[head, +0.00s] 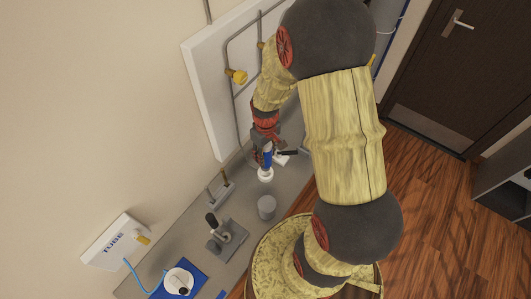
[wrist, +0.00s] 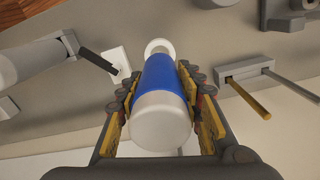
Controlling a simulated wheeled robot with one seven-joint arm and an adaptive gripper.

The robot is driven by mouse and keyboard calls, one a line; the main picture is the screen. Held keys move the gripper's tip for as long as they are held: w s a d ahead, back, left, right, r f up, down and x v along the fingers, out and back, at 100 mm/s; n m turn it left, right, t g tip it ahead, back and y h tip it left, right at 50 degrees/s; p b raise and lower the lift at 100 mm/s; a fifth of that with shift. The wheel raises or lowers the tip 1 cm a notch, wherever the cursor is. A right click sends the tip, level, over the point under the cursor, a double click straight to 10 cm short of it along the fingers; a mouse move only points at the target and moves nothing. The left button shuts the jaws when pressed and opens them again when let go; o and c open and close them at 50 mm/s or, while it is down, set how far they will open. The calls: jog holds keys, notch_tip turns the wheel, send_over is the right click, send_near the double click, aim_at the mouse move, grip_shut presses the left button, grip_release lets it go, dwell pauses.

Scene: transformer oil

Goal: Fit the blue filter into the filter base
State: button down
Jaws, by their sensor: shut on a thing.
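My gripper (wrist: 164,92) is shut around the blue filter (wrist: 165,82), a blue cylinder with white ends. One finger lies on each side of its blue middle. In the head view the filter (head: 266,160) hangs above the grey bench, roughly upright, white end down. My gripper (head: 262,152) is small there and partly hidden by the filter and my arm. A grey round cylinder (head: 267,206) stands on the bench in front of the filter, apart from it. I cannot tell for sure which item is the filter base.
A grey stand with upright rods (head: 218,192) is left of the filter; it also shows in the wrist view (wrist: 243,71). A metal fixture (head: 226,236), a white jar on a blue mat (head: 203,289) and a white TUBE box (head: 112,242) are nearer. Pipes (head: 236,76) run along the wall panel.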

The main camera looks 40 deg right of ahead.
aim_at(266, 147)
jog(key=shift+f+b, duration=0.9)
jog(key=shift+f, duration=0.6)
jog(key=shift+f+b, duration=1.5)
jog(key=shift+f, duration=0.6)
dwell(0.3)
jog(key=c, duration=1.1)
grip_release()
notch_tip(266, 147, up, 12)
jog(key=shift+r, duration=0.1)
